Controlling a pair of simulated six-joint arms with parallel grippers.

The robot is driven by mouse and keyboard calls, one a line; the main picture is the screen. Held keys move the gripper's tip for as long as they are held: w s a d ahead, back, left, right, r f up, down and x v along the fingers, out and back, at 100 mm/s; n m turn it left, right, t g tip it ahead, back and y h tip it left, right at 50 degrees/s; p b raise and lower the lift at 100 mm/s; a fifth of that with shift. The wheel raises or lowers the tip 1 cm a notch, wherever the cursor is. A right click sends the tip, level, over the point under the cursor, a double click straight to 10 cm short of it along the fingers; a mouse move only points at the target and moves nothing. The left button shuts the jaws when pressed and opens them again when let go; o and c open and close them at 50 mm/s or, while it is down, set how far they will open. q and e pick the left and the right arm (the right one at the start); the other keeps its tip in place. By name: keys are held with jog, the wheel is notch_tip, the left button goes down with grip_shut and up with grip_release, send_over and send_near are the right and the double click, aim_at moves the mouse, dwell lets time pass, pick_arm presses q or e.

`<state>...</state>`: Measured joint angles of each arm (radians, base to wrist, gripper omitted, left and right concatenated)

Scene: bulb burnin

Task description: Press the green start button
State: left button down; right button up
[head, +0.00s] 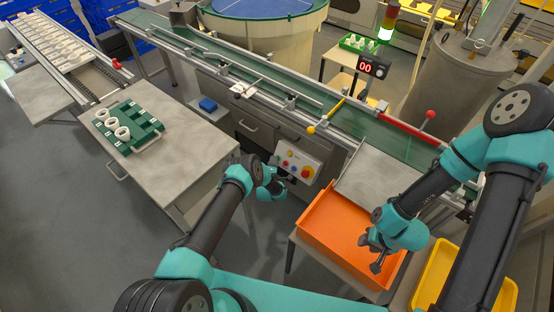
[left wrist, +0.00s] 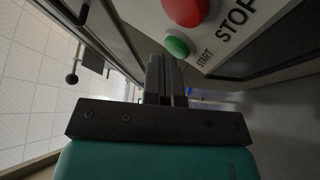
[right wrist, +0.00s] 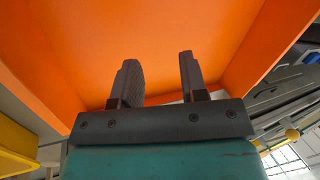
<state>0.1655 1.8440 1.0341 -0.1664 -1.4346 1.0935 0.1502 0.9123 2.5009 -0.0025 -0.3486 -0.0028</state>
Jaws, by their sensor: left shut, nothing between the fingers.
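The green start button (left wrist: 177,46) shows in the left wrist view, beside the word START on the light control panel (left wrist: 235,25). A larger red stop button (left wrist: 186,10) is above it. My left gripper (left wrist: 165,62) is shut and empty, its fingertips close below the green button; I cannot tell whether they touch it. In the head view my left gripper (head: 278,184) is in front of the panel (head: 299,164), at its left side. My right gripper (right wrist: 160,72) is open and empty over the orange bin (right wrist: 160,25).
In the head view the orange bin (head: 325,212) is right of the panel, with a yellow bin (head: 433,272) beyond it. A table (head: 160,165) with a green tray (head: 143,138) holding several white rings stands left. The conveyor (head: 240,72) runs behind. A display (head: 371,67) reads 00.

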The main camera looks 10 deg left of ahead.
dwell(0.5)
pick_arm(q)
jog(key=shift+s+a+r, duration=0.25)
jog(key=shift+s+r, duration=0.15)
jog(key=shift+s, duration=0.2)
jog(key=shift+s, duration=0.1)
jog(key=s, duration=0.1)
jog(key=s+a+r, duration=0.2)
jog(key=shift+s+r, duration=0.25)
jog(key=shift+s, duration=0.1)
dwell(0.9)
jog(key=s+r+m+g+h, duration=0.1)
jog(key=s+r+m+g, duration=0.4)
jog(key=s, duration=0.7)
jog(key=s+r+m+g+h, duration=0.2)
jog(key=s+r+m+g, duration=0.3)
jog(key=s, duration=0.7)
jog(key=s+r+m+g+h, duration=0.1)
jog(key=s+r+m+g, duration=0.3)
jog(key=s, duration=0.8)
notch_tip(320, 180, up, 3)
jog(key=g, duration=0.4)
jog(key=shift+f+m+g+h, duration=0.15)
jog(key=shift+m+g+h, duration=0.15)
jog(key=shift+m, duration=0.1)
